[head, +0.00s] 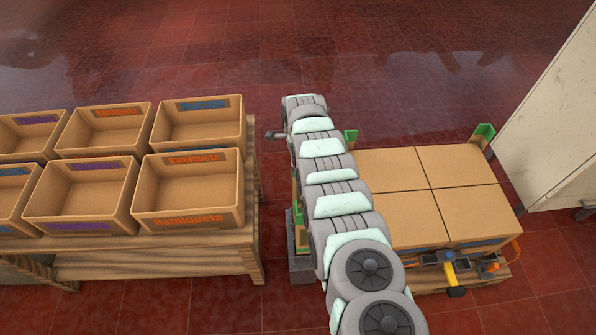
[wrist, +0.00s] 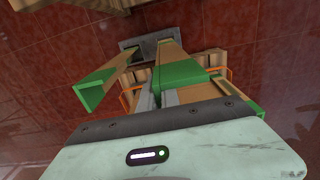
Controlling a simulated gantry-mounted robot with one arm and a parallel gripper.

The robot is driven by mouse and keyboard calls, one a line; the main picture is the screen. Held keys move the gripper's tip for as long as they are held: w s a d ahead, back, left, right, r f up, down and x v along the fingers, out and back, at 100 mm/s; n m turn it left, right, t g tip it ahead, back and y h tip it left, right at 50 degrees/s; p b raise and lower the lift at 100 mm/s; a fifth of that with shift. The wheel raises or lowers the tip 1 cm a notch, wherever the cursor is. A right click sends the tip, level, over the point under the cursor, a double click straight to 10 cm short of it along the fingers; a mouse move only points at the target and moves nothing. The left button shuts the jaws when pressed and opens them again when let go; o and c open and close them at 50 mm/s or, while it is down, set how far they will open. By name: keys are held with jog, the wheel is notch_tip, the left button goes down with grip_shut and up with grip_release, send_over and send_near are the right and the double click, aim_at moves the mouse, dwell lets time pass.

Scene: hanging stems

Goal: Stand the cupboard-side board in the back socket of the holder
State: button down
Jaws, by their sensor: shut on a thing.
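In the wrist view my gripper (wrist: 158,95) is shut on a tan angle board with a green end (wrist: 181,74). The held board runs away from me toward the grey holder (wrist: 134,50); whether its far end is inside a socket I cannot tell. A second green-ended angle board (wrist: 96,91) leans beside it on the left, and its far end also points toward the holder. In the head view the grey holder (head: 301,264) shows partly at the floor, left of the carton stack. My arm hides my gripper and the held board there.
Stacked cartons (head: 458,165) stand right of my arm, with green-topped corner pieces at the far left (head: 351,137) and far right (head: 484,134). A pale cupboard (head: 555,110) stands at right. A wooden table (head: 180,262) with several open boxes (head: 190,215) is at left.

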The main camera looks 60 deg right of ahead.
jog(key=shift+d+f+b, duration=0.15)
jog(key=shift+f+b, duration=1.1)
jog(key=shift+f, duration=0.05)
jog(key=shift+d+f+b, duration=0.1)
jog(key=shift+f+b, duration=1.8)
jog(key=c, duration=1.5)
grip_release()
jog(key=shift+r, duration=0.1)
notch_tip(320, 180, up, 11)
jog(key=p, duration=0.8)
